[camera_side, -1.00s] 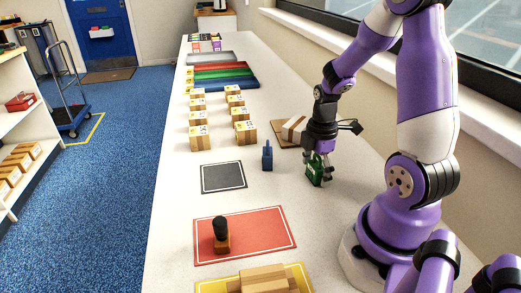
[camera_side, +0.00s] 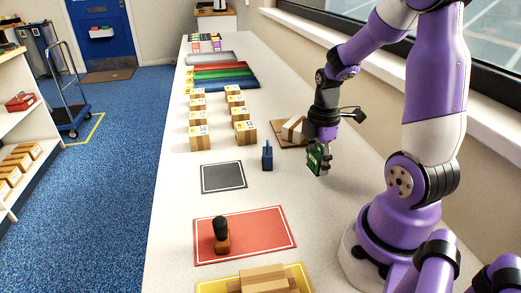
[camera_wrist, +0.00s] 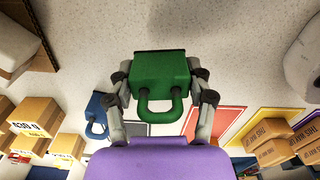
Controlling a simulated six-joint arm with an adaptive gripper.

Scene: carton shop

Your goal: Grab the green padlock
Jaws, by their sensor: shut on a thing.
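The green padlock (camera_side: 314,158) is between the fingers of my gripper (camera_side: 320,150) in the side view. In the wrist view the green padlock (camera_wrist: 160,80) shows its body and its U-shaped shackle, with a finger of my gripper (camera_wrist: 160,92) pressed on each side. My gripper is shut on it and holds it a little above the white table, as far as the side view shows. The fingers hide part of the padlock's sides.
A blue padlock (camera_side: 267,156) stands to the left. A black mat (camera_side: 223,178) and a red mat (camera_side: 270,222) with a dark-handled stamp (camera_side: 221,236) lie nearer the camera. Several small cartons (camera_side: 245,132) stand behind. A brown board (camera_side: 283,141) lies beyond my gripper.

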